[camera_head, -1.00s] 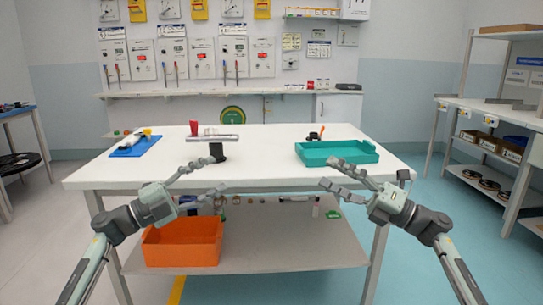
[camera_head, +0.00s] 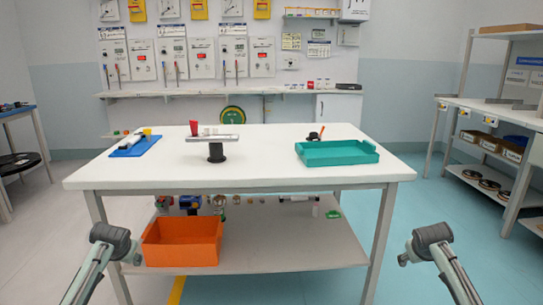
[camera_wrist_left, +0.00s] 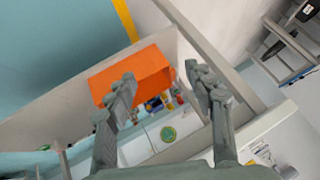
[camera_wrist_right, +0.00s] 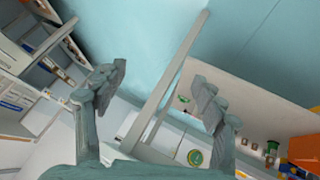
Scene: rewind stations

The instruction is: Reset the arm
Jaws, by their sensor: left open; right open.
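My left gripper (camera_wrist_left: 165,95) is open and empty in the left wrist view. My right gripper (camera_wrist_right: 160,92) is open and empty in the right wrist view. In the head view only my arm links show at the lower left and lower right, and the gripper fingers are not visible there. Both arms are low, in front of the white table (camera_head: 270,165) and apart from it.
An orange bin (camera_head: 182,242) sits on the table's lower shelf (camera_head: 275,248), behind my left arm. A shelving bench (camera_head: 500,120) stands at the right and another table (camera_head: 12,115) at the left edge. The floor between my arms is clear.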

